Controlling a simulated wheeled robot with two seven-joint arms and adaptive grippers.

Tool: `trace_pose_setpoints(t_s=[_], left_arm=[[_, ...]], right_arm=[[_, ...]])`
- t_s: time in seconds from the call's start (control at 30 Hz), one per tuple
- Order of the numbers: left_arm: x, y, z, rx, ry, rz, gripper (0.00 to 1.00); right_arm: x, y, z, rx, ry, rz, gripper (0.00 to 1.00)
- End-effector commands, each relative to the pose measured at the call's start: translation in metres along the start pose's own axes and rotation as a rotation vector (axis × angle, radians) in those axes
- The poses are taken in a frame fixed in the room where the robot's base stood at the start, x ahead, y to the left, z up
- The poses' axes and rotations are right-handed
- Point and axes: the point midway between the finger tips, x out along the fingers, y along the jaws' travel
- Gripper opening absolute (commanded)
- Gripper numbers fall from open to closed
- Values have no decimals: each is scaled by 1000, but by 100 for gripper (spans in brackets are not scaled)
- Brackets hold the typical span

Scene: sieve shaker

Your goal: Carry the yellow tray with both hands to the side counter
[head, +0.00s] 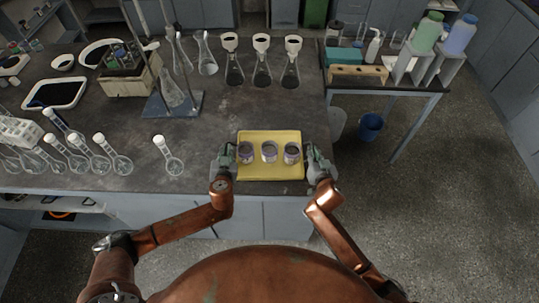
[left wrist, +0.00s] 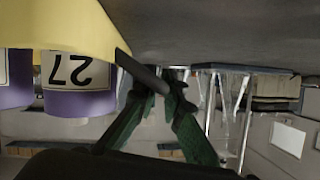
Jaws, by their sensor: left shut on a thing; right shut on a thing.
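The yellow tray (head: 270,173) is at the front right of the dark bench, with three small purple-and-white jars (head: 269,151) in a row on it. My left gripper (head: 232,156) is shut on the tray's left edge. My right gripper (head: 308,157) is shut on its right edge. In the left wrist view, the yellow tray (left wrist: 60,22) appears inverted at the upper left, with a jar (left wrist: 78,80) marked 27 beside the green fingers (left wrist: 152,88). I cannot tell whether the tray touches the bench. The side counter (head: 410,88) stands at the right.
The side counter holds a wooden block (head: 358,76), a teal box (head: 344,57) and bottles (head: 428,32). A blue bin (head: 371,126) is on the floor below it. Flasks (head: 262,62) stand behind the tray; a round flask (head: 169,158) is to its left.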

Motion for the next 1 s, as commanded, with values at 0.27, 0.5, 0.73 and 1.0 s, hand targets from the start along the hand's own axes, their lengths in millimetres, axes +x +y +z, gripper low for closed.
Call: trace_pose_setpoints(t_s=[0.27, 0.5, 0.73, 1.0], left_arm=[[0, 0, 2, 2, -4, -1, 0], [0, -1, 0, 1, -1, -1, 0], [-6, -5, -17, 0, 6, -3, 0], [-18, -11, -47, -2, 18, -6, 0]], right_arm=[[0, 1, 1, -3, -1, 1, 0], [-1, 0, -2, -4, 3, -1, 0], [-7, -4, -18, -5, 9, -2, 0], [-19, -10, -47, -6, 19, -4, 0]])
